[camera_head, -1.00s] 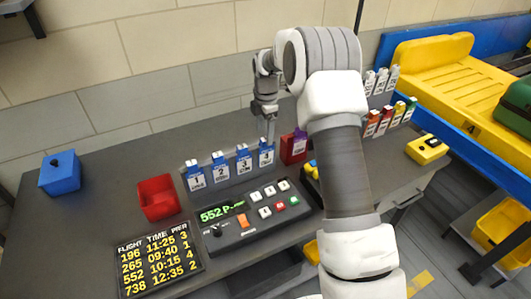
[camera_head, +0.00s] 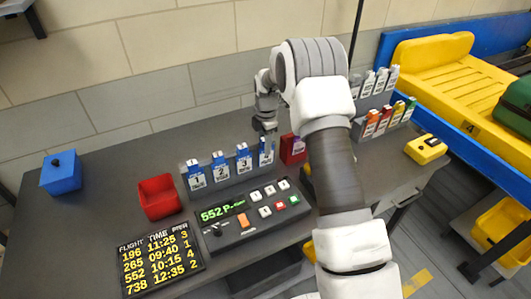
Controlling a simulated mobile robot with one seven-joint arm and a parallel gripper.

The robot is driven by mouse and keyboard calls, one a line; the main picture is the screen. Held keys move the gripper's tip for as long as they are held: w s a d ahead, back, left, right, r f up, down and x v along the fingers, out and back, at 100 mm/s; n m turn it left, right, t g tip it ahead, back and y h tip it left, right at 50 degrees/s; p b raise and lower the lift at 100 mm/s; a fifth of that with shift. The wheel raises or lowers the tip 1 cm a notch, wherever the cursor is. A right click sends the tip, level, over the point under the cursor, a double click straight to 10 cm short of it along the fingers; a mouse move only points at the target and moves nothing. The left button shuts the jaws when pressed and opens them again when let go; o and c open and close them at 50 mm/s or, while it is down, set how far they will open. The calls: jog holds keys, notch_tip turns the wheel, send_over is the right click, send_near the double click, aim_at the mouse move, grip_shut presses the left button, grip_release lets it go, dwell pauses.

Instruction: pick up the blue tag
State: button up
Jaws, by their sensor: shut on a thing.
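Several blue-topped tags with numbers stand in a row in a grey rack, among them tag 1 (camera_head: 196,179), tag 2 (camera_head: 221,171) and tag 3 (camera_head: 244,162). My gripper (camera_head: 265,136) points down at the right end of this row. It is shut on the top of the blue tag numbered 4 (camera_head: 266,155). That tag looks narrow and turned compared with the others, and is still at its place at the rack. The fingertips are small and partly hidden.
A control box (camera_head: 245,215) with a green display reading 552 stands in front of the rack. A flight board (camera_head: 160,258), a red bin (camera_head: 159,197) and a blue box (camera_head: 60,173) are left. A dark red block (camera_head: 292,149) stands just right of my gripper.

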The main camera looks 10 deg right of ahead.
grip_shut()
jog(key=shift+r, duration=0.15)
jog(key=shift+r, duration=0.5)
jog(key=r, duration=0.6)
jog(key=shift+s+d+b, duration=0.1)
jog(key=shift+s+b, duration=0.1)
jog(key=shift+b, duration=0.15)
jog(key=s+d+b, duration=0.2)
jog(key=s+d, duration=0.1)
jog(key=s, duration=1)
jog(key=shift+s+d+f, duration=0.15)
jog(key=shift+s+d, duration=0.15)
notch_tip(320, 180, up, 7)
jog(key=p, duration=0.5)
jog(key=shift+f, duration=0.2)
